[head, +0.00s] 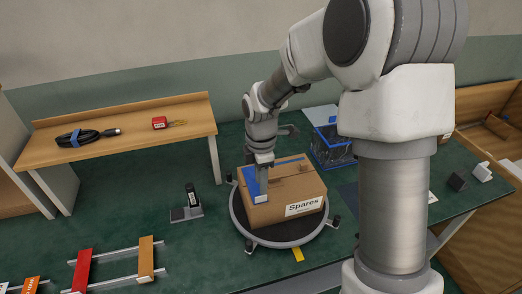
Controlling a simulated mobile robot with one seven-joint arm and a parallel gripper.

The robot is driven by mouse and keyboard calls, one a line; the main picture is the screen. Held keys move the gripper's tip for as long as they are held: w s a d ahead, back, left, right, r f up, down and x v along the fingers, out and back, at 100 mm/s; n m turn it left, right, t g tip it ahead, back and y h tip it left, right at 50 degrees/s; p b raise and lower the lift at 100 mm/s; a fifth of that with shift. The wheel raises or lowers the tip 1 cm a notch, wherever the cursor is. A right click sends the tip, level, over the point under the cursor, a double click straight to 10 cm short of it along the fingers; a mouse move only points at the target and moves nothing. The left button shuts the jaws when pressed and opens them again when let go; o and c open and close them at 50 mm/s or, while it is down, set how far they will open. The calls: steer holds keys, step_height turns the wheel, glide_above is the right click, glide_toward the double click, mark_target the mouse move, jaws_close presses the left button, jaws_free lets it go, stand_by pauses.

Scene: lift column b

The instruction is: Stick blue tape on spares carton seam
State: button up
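The spares carton (290,190) is a brown cardboard box with a white "Spares" label on its front face. It sits on a round dark turntable (276,239) with small feet around it. Blue tape (250,183) shows at the carton's left end, right beside my gripper; a thin blue strip (291,160) also shows along the top toward the back. I cannot tell whether these are one piece. My gripper (263,206) points down at the carton's left end, close to or touching it. Its fingers are too small to tell open from shut, and it hides part of the seam.
A black upright tool (191,197) stands left of the turntable. A blue crate (330,147) is behind the carton at right. Green surface between is clear.

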step_height(320, 180, up, 12)
steer(key=shift+p, duration=0.35)
steer(key=shift+r, duration=0.1)
steer(key=s+d+r+m+t, duration=0.2)
steer(key=s+d+m, duration=0.1)
steer(key=s+m, duration=0.3)
steer(key=s+d+r+m+t, duration=0.1)
steer(key=s+d+r+m, duration=0.2)
steer(key=s+m, duration=0.4)
steer(key=s+d+r+m+t, duration=0.2)
steer(key=s+d+m, duration=0.1)
steer(key=s+m, duration=0.4)
steer(key=shift+s+r+t, duration=0.15)
steer(key=shift+r+t, duration=0.15)
steer(key=shift+r, duration=0.1)
